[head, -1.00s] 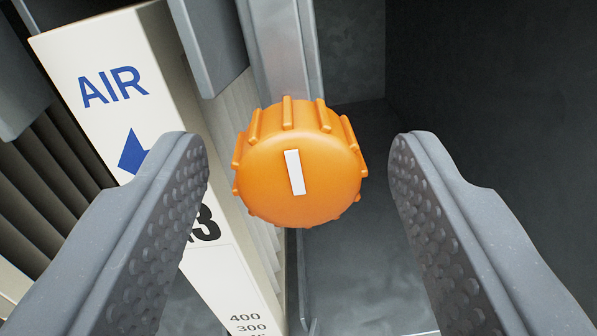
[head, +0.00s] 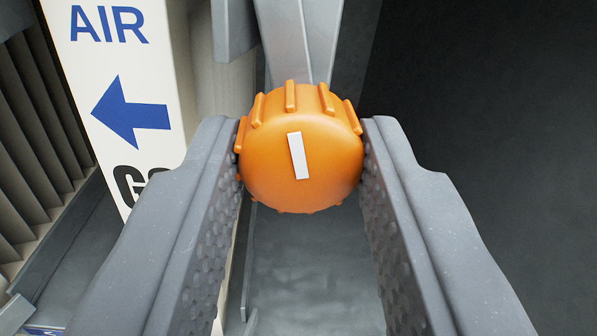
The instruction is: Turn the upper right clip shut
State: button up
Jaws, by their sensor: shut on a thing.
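The clip's orange ribbed knob (head: 272,165) is in the middle of the head view. A white mark on its face stands nearly upright, its top leaning slightly left. My gripper (head: 301,150) is shut on the knob, with one dimpled finger against its left side and one against its right side. The clip's far side and whatever lies directly behind the knob are hidden.
A white panel (head: 80,75) with blue AIR lettering and a left-pointing arrow stands at the left. Dark pleated fins (head: 35,150) are beyond it. A grey metal rail (head: 300,40) rises behind the knob. The right side is dark and looks empty.

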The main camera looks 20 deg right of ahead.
jog(key=n, duration=0.3)
jog(key=n+p, duration=0.1)
jog(key=n, duration=0.1)
jog(key=n+p, duration=0.1)
jog(key=n, duration=0.1)
jog(key=shift+r+n, duration=0.2)
jog(key=shift+n, duration=0.1)
jog(key=shift+f+n+p, duration=0.15)
jog(key=shift+n+p, duration=0.2)
jog(key=shift+n, duration=0.65)
jog(key=shift+a+n+y+p, duration=0.15)
jog(key=shift+n+y+p, duration=0.2)
jog(key=shift+n, duration=0.55)
jog(key=shift+n+p, duration=0.8)
jog(key=shift+n, duration=0.9)
jog(key=shift+f+n, duration=0.1)
jog(key=shift+n, duration=0.2)
